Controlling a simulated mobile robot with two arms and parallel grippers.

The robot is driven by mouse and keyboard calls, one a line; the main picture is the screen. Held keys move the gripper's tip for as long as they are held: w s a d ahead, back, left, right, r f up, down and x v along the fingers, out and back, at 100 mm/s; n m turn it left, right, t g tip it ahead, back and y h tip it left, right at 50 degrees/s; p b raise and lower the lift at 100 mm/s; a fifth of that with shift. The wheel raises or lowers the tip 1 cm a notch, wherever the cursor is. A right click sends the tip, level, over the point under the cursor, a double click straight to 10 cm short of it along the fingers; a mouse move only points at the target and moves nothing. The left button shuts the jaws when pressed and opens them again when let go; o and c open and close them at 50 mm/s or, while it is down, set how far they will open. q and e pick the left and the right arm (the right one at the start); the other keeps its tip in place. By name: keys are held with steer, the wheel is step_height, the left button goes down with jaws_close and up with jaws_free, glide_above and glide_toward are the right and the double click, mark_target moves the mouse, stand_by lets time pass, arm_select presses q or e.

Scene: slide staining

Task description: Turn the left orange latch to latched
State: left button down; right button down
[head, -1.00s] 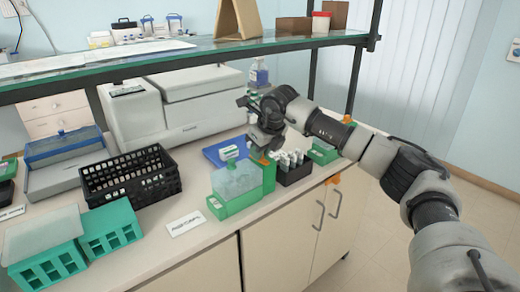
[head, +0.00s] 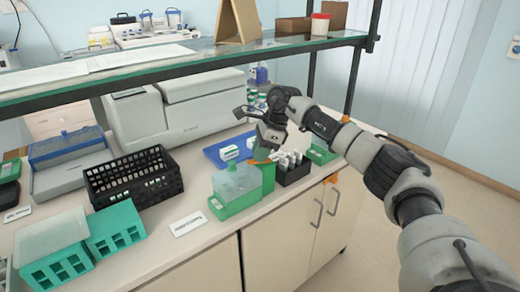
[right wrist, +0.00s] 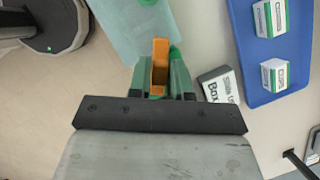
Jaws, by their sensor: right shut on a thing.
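The orange latch (right wrist: 160,67) is between the fingertips of my right gripper (right wrist: 160,88) in the right wrist view. In the head view it shows as a thin orange strip (head: 259,162) on top of a green block (head: 267,176). My right gripper (head: 266,146) comes down on it from above and is shut on it. The green block stands beside a green box with a translucent lid (head: 238,182). The fingers partly hide the latch. My left gripper is not in view.
A black rack with white-topped bottles (head: 292,170) stands just right of the green block. A blue tray with small white boxes (head: 215,154) lies behind. A black crate (head: 133,178) stands left. A glass shelf (head: 200,53) spans above the bench.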

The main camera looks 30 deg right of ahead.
steer(key=n+g, duration=0.1)
steer(key=n, duration=0.1)
steer(key=shift+w+r+n, duration=0.1)
steer(key=shift+n, duration=0.3)
steer(key=shift+n+g, duration=0.6)
steer(key=shift+n, duration=0.9)
steer(key=c, duration=1.1)
jaws_free()
steer(key=v, duration=0.7)
steer(key=shift+w+d+r+b, duration=0.1)
steer(key=shift+d+r+b, duration=0.05)
steer(key=shift+d+b, duration=0.15)
